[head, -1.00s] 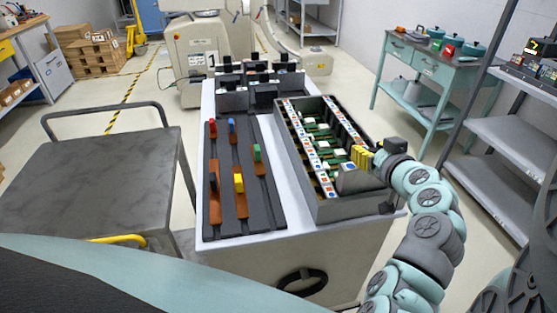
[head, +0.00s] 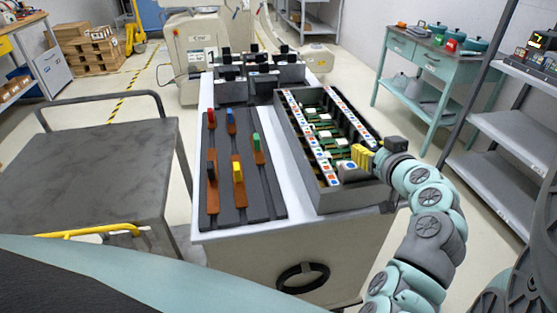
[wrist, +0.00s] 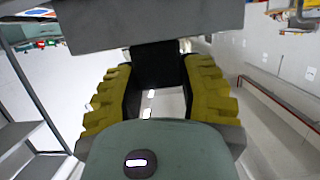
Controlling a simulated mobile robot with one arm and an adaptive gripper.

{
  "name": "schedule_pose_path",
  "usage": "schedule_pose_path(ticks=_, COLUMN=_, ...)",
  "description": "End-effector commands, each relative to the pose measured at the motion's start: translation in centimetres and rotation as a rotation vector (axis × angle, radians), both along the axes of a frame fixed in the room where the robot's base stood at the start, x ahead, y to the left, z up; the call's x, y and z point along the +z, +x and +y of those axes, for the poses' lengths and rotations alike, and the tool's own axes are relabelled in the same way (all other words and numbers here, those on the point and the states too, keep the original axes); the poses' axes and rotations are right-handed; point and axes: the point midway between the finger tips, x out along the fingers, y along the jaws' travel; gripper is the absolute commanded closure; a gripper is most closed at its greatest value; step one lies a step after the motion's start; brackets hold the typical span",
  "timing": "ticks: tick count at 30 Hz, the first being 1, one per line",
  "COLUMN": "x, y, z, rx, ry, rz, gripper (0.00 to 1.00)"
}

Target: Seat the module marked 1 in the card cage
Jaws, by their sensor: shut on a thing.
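The card cage (head: 352,202) is a dark grey open box at the right of the white cart, with strips of coloured squares and green cards inside. My gripper (head: 362,157), with yellow fingers, is over the near right part of the cage. It is shut on the black handle (wrist: 155,68) of a grey module. The module's grey body (head: 351,173) shows below the fingers, at the near end of the cage. In the wrist view the module (wrist: 150,25) fills the top. I see no number on it, and its lower part is hidden.
A dark board (head: 262,207) with several coloured knobs lies left of the cage. Grey holders (head: 262,88) with black-handled pieces stand behind. An empty trolley (head: 85,170) is at the left, grey shelves (head: 515,140) and a teal table (head: 432,66) at the right.

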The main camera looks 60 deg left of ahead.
Motion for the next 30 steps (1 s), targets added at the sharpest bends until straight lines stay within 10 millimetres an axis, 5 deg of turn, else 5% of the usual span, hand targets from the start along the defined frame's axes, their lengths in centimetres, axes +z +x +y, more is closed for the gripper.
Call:
schedule_pose_path(ticks=19, x=-0.18, y=0.01, z=0.05, rx=0.000, ry=0.003, rz=-0.002, gripper=1.00)
schedule_pose_path(ticks=20, x=-0.10, y=0.01, z=0.05, rx=0.000, ry=0.003, rz=-0.002, gripper=0.54)
schedule_pose_path(ticks=27, x=-0.18, y=-0.02, z=0.04, rx=0.001, ry=0.002, rz=0.000, gripper=0.29)
schedule_pose_path(ticks=30, x=-0.20, y=-0.01, z=0.03, rx=0.000, ry=0.001, rz=0.000, gripper=0.29)
